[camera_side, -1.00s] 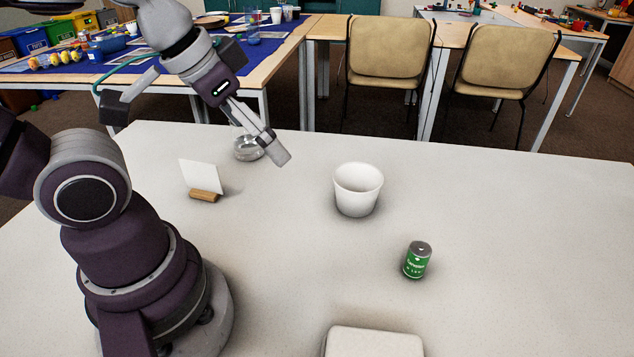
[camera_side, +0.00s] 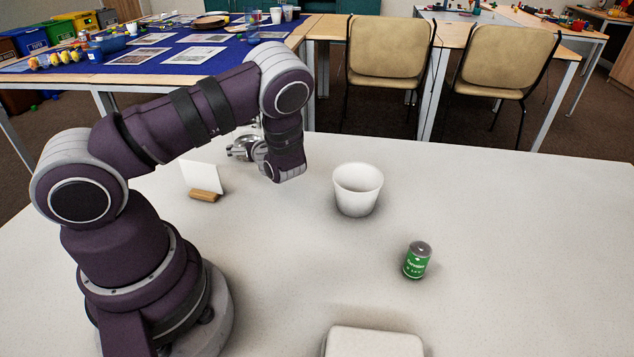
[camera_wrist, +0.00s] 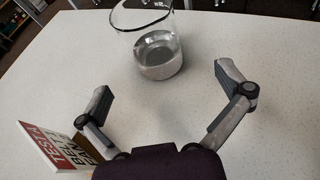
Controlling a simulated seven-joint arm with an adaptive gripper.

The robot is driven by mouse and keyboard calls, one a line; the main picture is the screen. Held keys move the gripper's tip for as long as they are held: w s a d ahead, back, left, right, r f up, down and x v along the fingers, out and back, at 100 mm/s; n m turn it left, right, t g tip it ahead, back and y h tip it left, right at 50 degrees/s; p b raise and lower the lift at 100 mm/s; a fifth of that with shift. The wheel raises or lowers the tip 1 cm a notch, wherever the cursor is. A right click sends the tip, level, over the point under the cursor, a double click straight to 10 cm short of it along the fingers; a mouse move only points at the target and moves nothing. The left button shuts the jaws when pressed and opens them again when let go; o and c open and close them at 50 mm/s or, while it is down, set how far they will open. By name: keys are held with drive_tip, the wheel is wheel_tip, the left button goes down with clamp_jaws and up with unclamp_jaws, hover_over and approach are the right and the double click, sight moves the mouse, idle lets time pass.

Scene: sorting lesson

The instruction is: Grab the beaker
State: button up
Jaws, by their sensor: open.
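The beaker (camera_wrist: 158,58) is clear glass with a dark rim and some clear liquid or a greyish bottom. In the wrist view it stands on the pale table, just beyond my gripper (camera_wrist: 163,80), whose two fingers are spread wide with nothing between them. The beaker is ahead of the fingertips and roughly centred between them. In the side view my arm covers most of the gripper, and only a small, shiny glass-like part (camera_side: 241,149) shows left of the wrist; I cannot clearly tell beaker from finger there.
A sign card (camera_side: 203,177) in a wooden holder (camera_side: 205,196) stands close to the left finger; its printed face (camera_wrist: 64,148) shows in the wrist view. Table between is clear.

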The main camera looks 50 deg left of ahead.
sight(247, 138)
drive_tip(key=x, duration=0.9)
drive_tip(key=shift+s+a+r, duration=0.15)
drive_tip(key=shift+s+a, duration=0.05)
drive_tip(key=shift+s, duration=0.2)
drive_tip(key=c, duration=1.3)
drive_tip(key=shift+o, duration=0.2)
